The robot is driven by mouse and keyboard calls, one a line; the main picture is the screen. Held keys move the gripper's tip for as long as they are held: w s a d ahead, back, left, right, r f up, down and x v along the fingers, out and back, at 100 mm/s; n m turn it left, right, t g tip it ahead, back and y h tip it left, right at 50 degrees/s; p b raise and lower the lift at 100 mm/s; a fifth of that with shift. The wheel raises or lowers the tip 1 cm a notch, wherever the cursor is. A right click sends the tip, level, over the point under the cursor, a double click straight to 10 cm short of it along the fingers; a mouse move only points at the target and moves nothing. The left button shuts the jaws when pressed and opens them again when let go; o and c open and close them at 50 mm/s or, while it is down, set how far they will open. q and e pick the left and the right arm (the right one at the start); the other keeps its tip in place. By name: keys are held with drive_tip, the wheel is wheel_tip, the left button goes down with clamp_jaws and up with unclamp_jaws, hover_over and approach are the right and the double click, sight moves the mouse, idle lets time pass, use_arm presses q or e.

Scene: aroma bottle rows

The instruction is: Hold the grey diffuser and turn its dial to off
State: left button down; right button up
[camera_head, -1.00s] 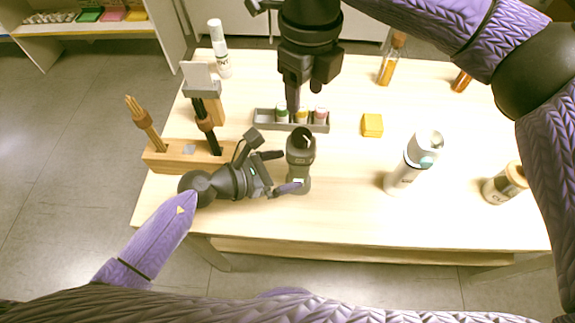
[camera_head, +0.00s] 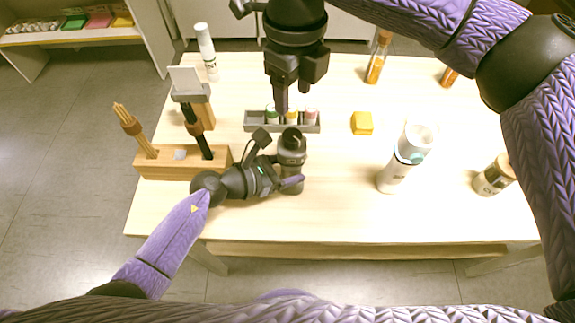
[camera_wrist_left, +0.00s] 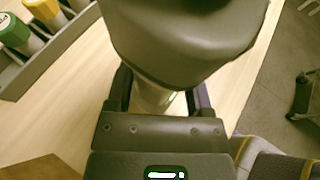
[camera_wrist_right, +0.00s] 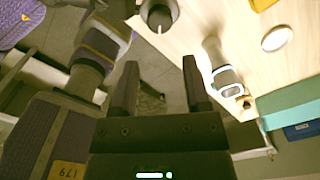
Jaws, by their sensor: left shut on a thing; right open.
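The grey diffuser (camera_head: 291,158) is a dark grey cylinder standing at the table's front left, with a round dark top. It also fills the upper left wrist view (camera_wrist_left: 185,45), and its top shows at the upper edge of the right wrist view (camera_wrist_right: 159,13). My left gripper (camera_head: 290,181) comes in from the left and is shut on the diffuser's lower body. My right gripper (camera_head: 281,106) points down, empty and open, behind and above the diffuser. Its two fingers stand apart in the right wrist view (camera_wrist_right: 156,75). The dial's setting cannot be read.
A grey tray (camera_head: 253,127) with small capped bottles lies behind the diffuser. A wooden holder (camera_head: 165,168) stands left, near my left wrist. The front middle table is clear.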

sight(292, 135)
drive_tip(key=shift+o, duration=1.2)
drive_tip(key=shift+r+n, duration=0.15)
drive_tip(key=shift+n, duration=0.25)
drive_tip(key=shift+o, duration=0.3)
drive_tip(key=shift+r+n, duration=0.35)
drive_tip(key=shift+n, duration=0.75)
wheel_tip(292, 135, down, 11)
drive_tip(key=n, duration=0.4)
drive_tip(key=shift+r, duration=0.15)
drive_tip(key=shift+c, duration=0.3)
clamp_jaws()
